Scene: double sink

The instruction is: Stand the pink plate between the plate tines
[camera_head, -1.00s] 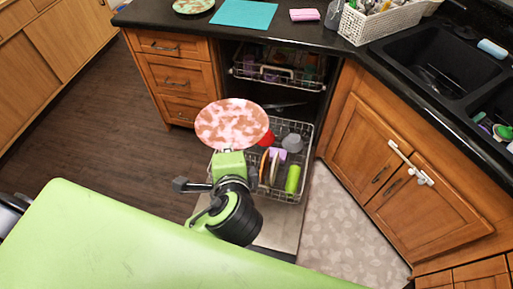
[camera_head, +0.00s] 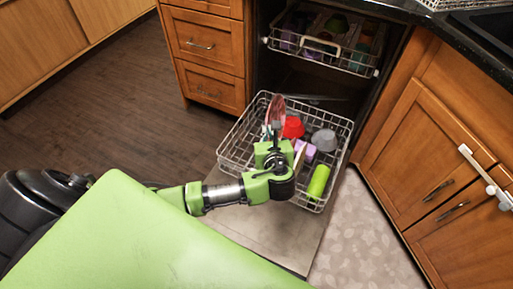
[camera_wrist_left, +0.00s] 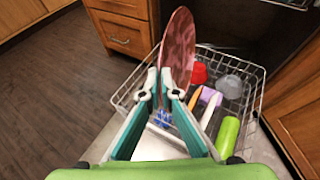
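The pink plate (camera_head: 278,108) is held upright, nearly edge-on to the head camera, over the lower dishwasher rack (camera_head: 234,131). My left gripper (camera_head: 273,146) is shut on its near edge. In the left wrist view, the pink plate (camera_wrist_left: 180,42) rises between the two fingers of my left gripper (camera_wrist_left: 163,88). The rack's rim also shows in the left wrist view (camera_wrist_left: 257,88). The plate tines are too small or too covered to make out. Whether the plate touches the rack cannot be told. My right gripper is not in view.
The rack holds a red bowl (camera_head: 293,127), a grey cup (camera_head: 324,140), a purple item (camera_head: 309,152) and a green cylinder (camera_head: 318,181). An upper rack (camera_head: 322,55) with dishes sits above. Drawers (camera_head: 207,48) stand at the left, cabinet doors (camera_head: 428,135) at the right.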

